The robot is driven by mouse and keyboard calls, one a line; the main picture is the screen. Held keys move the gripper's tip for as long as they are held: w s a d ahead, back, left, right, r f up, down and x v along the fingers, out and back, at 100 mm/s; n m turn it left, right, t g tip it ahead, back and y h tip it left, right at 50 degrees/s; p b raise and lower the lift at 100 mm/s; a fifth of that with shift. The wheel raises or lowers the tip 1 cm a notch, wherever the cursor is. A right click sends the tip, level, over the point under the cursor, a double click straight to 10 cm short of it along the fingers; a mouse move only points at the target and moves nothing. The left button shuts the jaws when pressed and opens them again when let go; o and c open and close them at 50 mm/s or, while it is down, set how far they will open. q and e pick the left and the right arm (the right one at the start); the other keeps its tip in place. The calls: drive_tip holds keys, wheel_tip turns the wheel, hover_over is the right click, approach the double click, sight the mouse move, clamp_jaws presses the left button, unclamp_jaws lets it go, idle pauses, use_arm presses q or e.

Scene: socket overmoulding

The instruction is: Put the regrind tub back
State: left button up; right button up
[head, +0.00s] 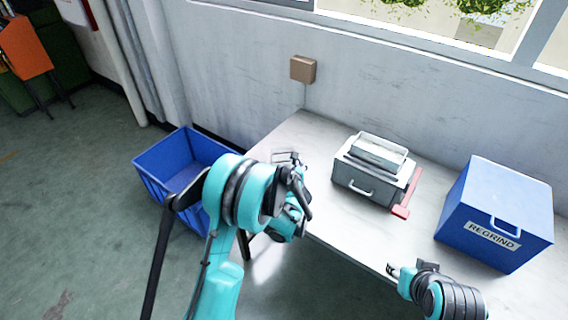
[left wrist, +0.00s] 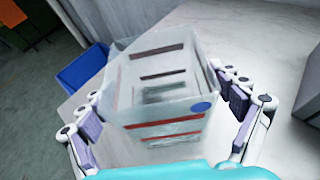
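A blue box labelled REGRIND (head: 480,207), with a pale handle on its front, stands upright at the right of the table, apart from both grippers. In the left wrist view a pale, see-through container (left wrist: 165,108) with dark and red stripes and a blue dot lies between the spread fingers of my left gripper (left wrist: 165,110). Narrow gaps show beside it, and I see no firm contact. In the head view my left gripper (head: 291,165) is over the table's left end, partly hidden by its arm. My right gripper (head: 394,270) is at the front edge, its finger opening unclear.
A grey-white unit (head: 370,168) with a handle and a red strip (head: 406,196) stands mid-table. An open blue bin (head: 160,185) is on the floor left of the table (head: 315,128). A wall runs behind. Bare tabletop lies between the unit and the blue box.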

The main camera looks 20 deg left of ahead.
idle(0.3)
use_arm(q)
drive_tip(key=shift+s+d+r, duration=0.1)
drive_tip(key=shift+r, duration=0.1)
drive_tip(key=p+v, duration=0.4)
drive_tip(key=v, duration=0.8)
wheel_tip(320, 180, up, 17)
drive_tip(key=w+d+m+t+h, duration=0.15)
drive_tip(key=m+t, duration=0.35)
drive_tip(key=m, duration=0.5)
drive_tip(key=s+d+r+m+h, duration=0.6)
drive_tip(key=r+m+h, duration=0.15)
drive_tip(key=m, duration=0.75)
drive_tip(key=s+a+f+m+g+y, duration=0.1)
drive_tip(key=s+a+f+m+g, duration=0.3)
drive_tip(key=s+f+m, duration=0.3)
drive_tip(key=s+a+f+m+g+y, duration=0.2)
drive_tip(key=s+a+f+m+g, duration=0.3)
drive_tip(key=s+m, duration=0.4)
drive_tip(key=s+f+g, duration=0.1)
drive_tip(key=s+f, duration=0.1)
drive_tip(key=s, duration=0.4)
drive_tip(key=shift+a+f, duration=0.3)
